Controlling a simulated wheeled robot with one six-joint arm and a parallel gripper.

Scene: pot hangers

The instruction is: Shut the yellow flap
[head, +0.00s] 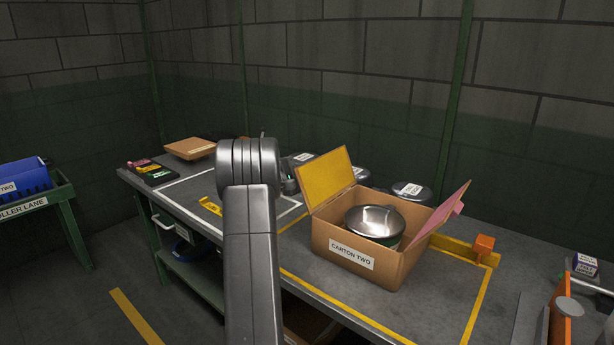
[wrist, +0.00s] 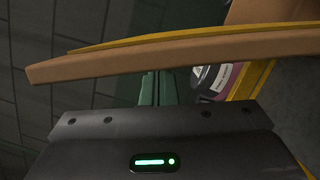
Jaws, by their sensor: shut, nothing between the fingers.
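The yellow flap (head: 327,178) stands open, tilted up and outward, on the left side of the cardboard box labelled CARTON TWO (head: 370,268). In the wrist view the flap (wrist: 170,54) crosses the picture nearly edge-on, its brown edge and a strip of yellow showing. A lidded metal pot (head: 375,220) sits inside the box. A pink flap (head: 447,207) on the right side also stands open. My gripper (wrist: 160,122) is shut and empty, close to the yellow flap; contact cannot be told. My arm hides it in the head view.
An orange block (head: 484,245) on a yellow bar stands right of the box. A labelled dark round lid (head: 411,191) is behind it. A flat brown box (head: 190,148) lies at the table's far left. The table front (head: 345,301) is clear.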

